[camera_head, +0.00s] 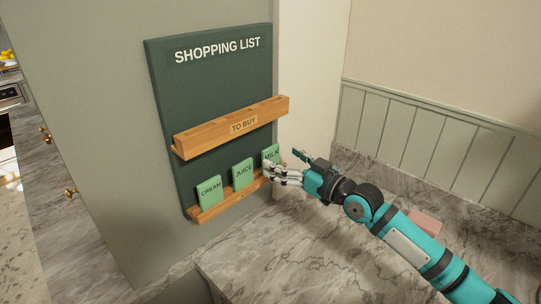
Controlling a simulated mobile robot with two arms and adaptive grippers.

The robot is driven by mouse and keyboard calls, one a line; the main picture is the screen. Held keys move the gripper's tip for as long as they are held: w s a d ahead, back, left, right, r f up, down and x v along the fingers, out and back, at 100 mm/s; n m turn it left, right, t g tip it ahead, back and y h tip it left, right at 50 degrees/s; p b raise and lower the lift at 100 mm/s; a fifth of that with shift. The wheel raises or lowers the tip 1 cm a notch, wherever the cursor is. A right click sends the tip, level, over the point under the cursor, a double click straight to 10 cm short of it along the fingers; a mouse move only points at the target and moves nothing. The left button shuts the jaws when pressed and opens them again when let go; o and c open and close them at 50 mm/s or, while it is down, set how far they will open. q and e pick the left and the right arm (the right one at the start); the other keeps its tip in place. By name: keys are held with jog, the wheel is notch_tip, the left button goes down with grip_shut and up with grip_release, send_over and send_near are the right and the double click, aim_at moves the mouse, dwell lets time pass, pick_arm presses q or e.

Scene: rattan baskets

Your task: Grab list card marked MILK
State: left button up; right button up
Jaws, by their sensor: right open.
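The green MILK card (270,154) stands in the lower wooden rack (214,209) of the dark green shopping list board (208,85), at the rack's right end. Its lower part is hidden behind my right gripper. My right gripper (268,172) comes in from the right and is open, with its fingers at the MILK card. I cannot tell whether they touch it. The JUICE card (243,173) and the CREAM card (209,192) stand to the left in the same rack. My left gripper is not in view.
The upper rack marked TO BUY (243,126) juts out above the cards and looks empty. A marble counter (275,250) lies below the board. A pinkish block (425,226) lies on the counter, partly behind my right arm. A panelled wall (430,135) stands behind.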

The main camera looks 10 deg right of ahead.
aim_at(272, 154)
jog(key=shift+w+a, duration=0.15)
jog(key=shift+w, duration=0.05)
jog(key=shift+w+a+r, duration=0.1)
jog(key=shift+w+a, duration=0.05)
jog(key=shift+w, duration=0.05)
jog(key=x, duration=0.1)
jog(key=p+x, duration=0.1)
jog(key=x, duration=0.2)
jog(key=shift+w+a+f+p, duration=0.1)
jog(key=shift+w+f+p, duration=0.2)
jog(key=shift+w, duration=0.1)
jog(key=shift+s, duration=0.1)
jog(key=shift+c, duration=0.8)
jog(key=c, duration=1)
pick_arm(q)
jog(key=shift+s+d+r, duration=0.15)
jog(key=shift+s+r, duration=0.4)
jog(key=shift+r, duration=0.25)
pick_arm(e)
jog(key=shift+o, duration=0.2)
